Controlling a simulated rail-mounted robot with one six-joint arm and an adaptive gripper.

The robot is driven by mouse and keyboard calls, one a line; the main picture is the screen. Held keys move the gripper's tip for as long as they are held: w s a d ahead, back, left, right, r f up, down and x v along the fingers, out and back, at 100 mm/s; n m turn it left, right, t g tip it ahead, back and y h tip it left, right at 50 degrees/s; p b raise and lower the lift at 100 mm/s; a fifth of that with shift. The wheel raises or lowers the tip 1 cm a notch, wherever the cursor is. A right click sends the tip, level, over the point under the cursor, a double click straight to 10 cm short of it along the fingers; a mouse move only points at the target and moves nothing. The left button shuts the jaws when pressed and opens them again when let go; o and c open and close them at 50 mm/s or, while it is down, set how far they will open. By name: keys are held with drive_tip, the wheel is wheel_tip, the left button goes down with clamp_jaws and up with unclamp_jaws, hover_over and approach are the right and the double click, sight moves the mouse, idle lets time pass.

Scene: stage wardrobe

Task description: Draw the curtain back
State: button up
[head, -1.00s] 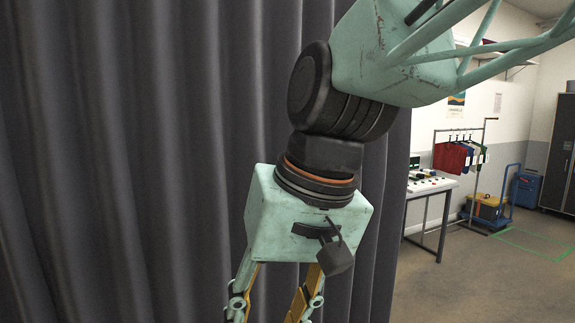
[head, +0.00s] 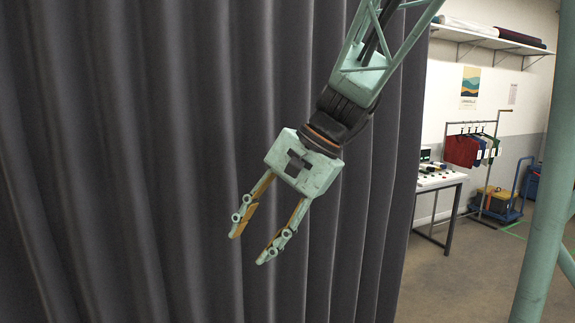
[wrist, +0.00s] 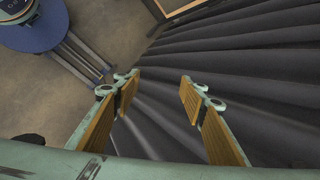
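The dark grey curtain (head: 120,170) hangs in folds across the left and middle of the head view. Its right edge hangs beside the opening to the room. My gripper (head: 250,248) is in front of the curtain, pointing down and to the left, with its two fingers apart and nothing between them. In the wrist view the curtain (wrist: 240,60) runs along the right side and below the open fingers (wrist: 155,90). I cannot tell whether a fingertip touches the cloth.
Right of the curtain are a white table (head: 440,182) with small items, a rack of coloured clothes (head: 470,150), a wall shelf (head: 490,38) and a blue cart (head: 497,208). A round blue-topped stool (wrist: 30,30) shows in the wrist view. Bare floor (head: 455,285) lies right of the curtain.

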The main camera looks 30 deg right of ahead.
drive_tip(key=w+d+r+m+t+y+p, duration=0.1)
drive_tip(key=w+d+r+m+t+p, duration=0.3)
drive_tip(key=w+d, duration=0.65)
drive_tip(key=w+d+f+m+t+y, duration=0.1)
drive_tip(key=w+d+m, duration=0.6)
drive_tip(key=d, duration=0.6)
drive_tip(key=m+t+h+p, duration=0.6)
drive_tip(key=m+t+h, duration=0.3)
drive_tip(key=m, duration=0.6)
approach(411, 168)
drive_tip(key=s, duration=0.4)
drive_tip(key=shift+w+a+f, duration=0.15)
drive_tip(key=shift+a+f, duration=0.05)
drive_tip(key=shift+a, duration=0.15)
drive_tip(key=shift+w, duration=0.1)
drive_tip(key=shift+w+d, duration=0.3)
drive_tip(key=shift+w, duration=1.95)
drive_tip(key=shift+w+d, duration=0.25)
drive_tip(key=shift+w, duration=2.05)
drive_tip(key=shift+w+d, duration=0.3)
drive_tip(key=shift+w, duration=1.95)
